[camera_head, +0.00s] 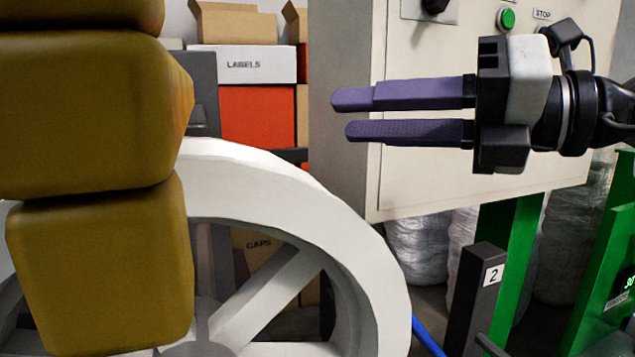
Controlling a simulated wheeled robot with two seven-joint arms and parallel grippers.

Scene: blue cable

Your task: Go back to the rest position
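My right gripper (405,112) comes in from the right edge, pointing left. Its two purple fingers lie one above the other with a narrow gap between them, and nothing is held in the gap. It is in front of the pale control panel (385,198). My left gripper is not in view. A short piece of blue cable (427,337) shows at the bottom, right of the white wheel; the rest of it is hidden.
A large white spoked wheel (372,268) fills the lower left, with stacked yellow-brown blocks (100,275) in front of it. Behind stand a LABELS box (245,66) and orange boxes (258,115). A dark post marked 2 (478,290) and green frame parts (512,255) stand lower right.

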